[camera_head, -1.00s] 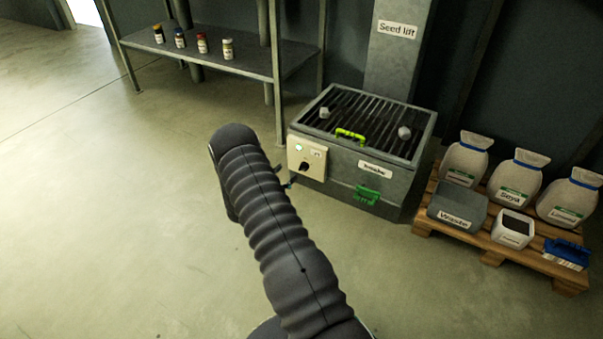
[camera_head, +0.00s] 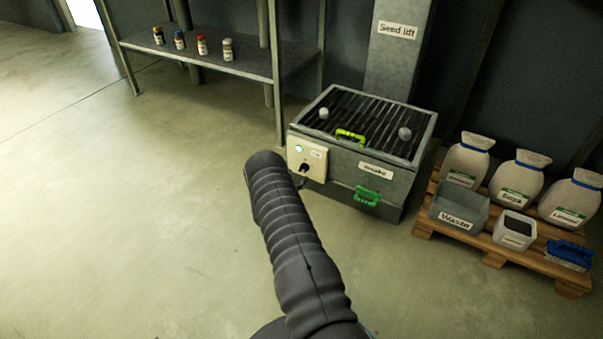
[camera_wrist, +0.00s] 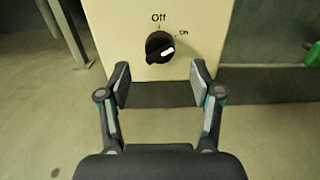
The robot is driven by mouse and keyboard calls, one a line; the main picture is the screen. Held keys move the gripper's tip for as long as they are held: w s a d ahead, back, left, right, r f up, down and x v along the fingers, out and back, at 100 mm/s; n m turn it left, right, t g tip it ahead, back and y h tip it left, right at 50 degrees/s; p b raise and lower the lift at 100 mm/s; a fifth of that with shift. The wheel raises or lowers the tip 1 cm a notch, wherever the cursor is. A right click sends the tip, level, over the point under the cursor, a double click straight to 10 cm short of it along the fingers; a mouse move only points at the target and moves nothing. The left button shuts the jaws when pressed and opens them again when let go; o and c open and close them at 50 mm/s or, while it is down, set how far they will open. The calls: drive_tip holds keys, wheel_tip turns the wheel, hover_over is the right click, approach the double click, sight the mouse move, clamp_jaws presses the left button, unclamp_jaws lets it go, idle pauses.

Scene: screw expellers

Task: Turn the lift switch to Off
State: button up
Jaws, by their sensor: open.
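The lift switch is a black rotary knob (camera_wrist: 159,47) on a cream control box (camera_wrist: 205,22), marked Off at the top and On at the upper right. Its white pointer mark is turned toward the right, on the On side. The control box (camera_head: 307,158) is on the front left of the grey seed lift intake (camera_head: 345,190), with a lit green lamp (camera_head: 299,149). In the wrist view my gripper (camera_wrist: 159,82) is open and empty, its fingertips just below the knob and either side of it, not closed on it. In the head view my arm hides the gripper.
A green handle (camera_head: 367,196) sticks out of the intake's front, and a yellow-green handle (camera_head: 351,136) lies on its grate. A pallet (camera_head: 492,258) with sacks and bins stands at the right. A shelf (camera_head: 220,60) with several jars is behind. The floor at left is clear.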

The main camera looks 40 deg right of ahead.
sight(304, 169)
drive_tip(key=x, duration=0.4)
drive_tip(key=shift+d, duration=0.2)
drive_tip(key=shift+w, duration=0.1)
drive_tip(key=c, duration=1.1)
drive_tip(key=shift+c, duration=0.2)
